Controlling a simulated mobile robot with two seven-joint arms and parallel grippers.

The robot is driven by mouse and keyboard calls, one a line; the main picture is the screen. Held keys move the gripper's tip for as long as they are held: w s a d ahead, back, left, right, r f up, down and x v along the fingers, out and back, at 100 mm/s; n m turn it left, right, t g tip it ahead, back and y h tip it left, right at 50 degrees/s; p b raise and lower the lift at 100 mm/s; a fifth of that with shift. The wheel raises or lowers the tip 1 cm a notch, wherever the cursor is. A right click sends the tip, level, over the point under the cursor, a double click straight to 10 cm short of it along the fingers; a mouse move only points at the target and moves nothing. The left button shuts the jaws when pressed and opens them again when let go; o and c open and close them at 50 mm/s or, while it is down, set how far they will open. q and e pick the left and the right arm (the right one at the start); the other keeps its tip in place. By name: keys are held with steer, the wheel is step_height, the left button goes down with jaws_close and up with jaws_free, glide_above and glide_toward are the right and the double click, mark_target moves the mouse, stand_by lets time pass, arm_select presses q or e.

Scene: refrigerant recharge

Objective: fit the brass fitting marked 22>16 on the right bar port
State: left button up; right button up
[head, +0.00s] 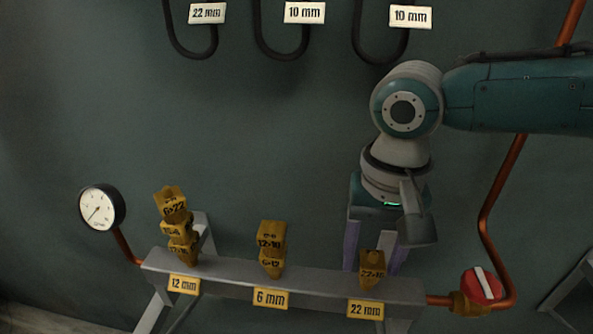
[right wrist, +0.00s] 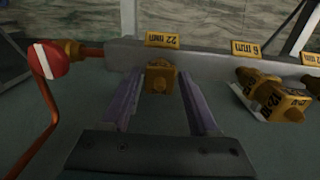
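The brass fitting that reads 22>16 (head: 372,268) stands upright at the right bar port, above the 22 mm label (head: 366,309). It also shows in the right wrist view (right wrist: 160,77), against the bar. My right gripper (head: 374,262) points down at it, with one purple finger on each side. In the right wrist view the fingers (right wrist: 160,92) are apart, with gaps visible between them and the fitting. The fitting's lower end and its seat in the port are not clear. My left gripper is not in view.
The grey bar (head: 320,283) carries stacked brass fittings at the 12 mm port (head: 176,228) and the 6 mm port (head: 271,248). A gauge (head: 101,208) is at left; a red valve (head: 481,286) and copper pipe (head: 489,220) are at right. Labelled hoses hang above.

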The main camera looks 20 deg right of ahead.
steer(key=shift+o, duration=1.1)
step_height(320, 180, up, 10)
steer(key=shift+p, duration=0.55)
steer(key=shift+r+p, duration=0.25)
steer(key=shift+p, duration=0.15)
step_height(320, 180, up, 6)
steer(key=p, duration=0.8)
steer(key=shift+f, duration=0.25)
